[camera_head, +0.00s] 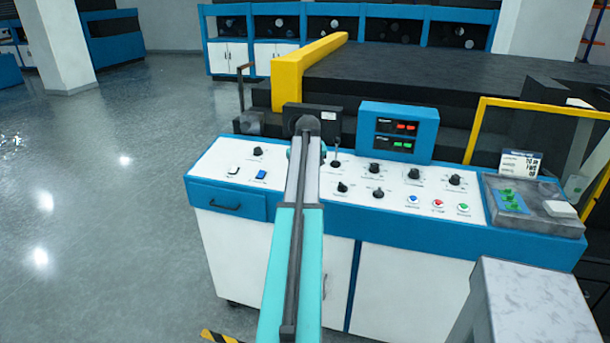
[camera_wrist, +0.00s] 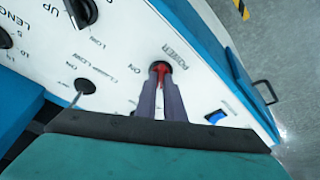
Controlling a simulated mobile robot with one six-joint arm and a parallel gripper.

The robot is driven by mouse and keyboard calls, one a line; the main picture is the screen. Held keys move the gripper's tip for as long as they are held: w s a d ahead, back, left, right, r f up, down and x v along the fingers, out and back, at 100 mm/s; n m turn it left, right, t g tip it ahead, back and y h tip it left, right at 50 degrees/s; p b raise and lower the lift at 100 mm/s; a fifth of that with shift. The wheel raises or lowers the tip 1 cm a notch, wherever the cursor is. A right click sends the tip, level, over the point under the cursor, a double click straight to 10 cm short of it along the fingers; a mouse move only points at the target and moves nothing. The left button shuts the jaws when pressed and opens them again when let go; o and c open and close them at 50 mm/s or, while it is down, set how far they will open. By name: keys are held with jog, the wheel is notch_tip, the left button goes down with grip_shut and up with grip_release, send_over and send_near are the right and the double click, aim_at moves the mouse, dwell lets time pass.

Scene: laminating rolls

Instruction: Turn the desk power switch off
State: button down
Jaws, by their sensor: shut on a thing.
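The power switch (camera_wrist: 161,76) is a red-handled rotary knob on a dark round base, beside the printed word POWER in the wrist view. My gripper (camera_wrist: 162,70) has its two narrow fingers closed on the red handle, one on each side. An ON label is printed to the left of the knob. Which mark the handle points at is partly hidden by the fingers. In the head view my arm covers the switch on the white top of the control desk (camera_head: 222,168).
A blue rocker switch (camera_wrist: 216,116) and a thin toggle lever (camera_wrist: 80,87) flank the fingers. Black knobs (camera_head: 376,168), lit buttons (camera_head: 438,203) and a blue display box (camera_head: 397,131) are on the desk's right part. Open floor (camera_head: 100,220) lies left.

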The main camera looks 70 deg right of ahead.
jog(key=shift+s+f+n, duration=0.15)
jog(key=shift+f+n, duration=0.05)
jog(key=shift+n, duration=0.8)
jog(key=c, duration=1.9)
grip_release()
jog(key=shift+o, duration=0.2)
jog(key=shift+r, duration=0.2)
jog(key=b+v, duration=0.2)
jog(key=v, duration=1.1)
jog(key=shift+s+r, duration=0.2)
jog(key=shift+s, duration=0.1)
jog(key=shift+d, duration=0.1)
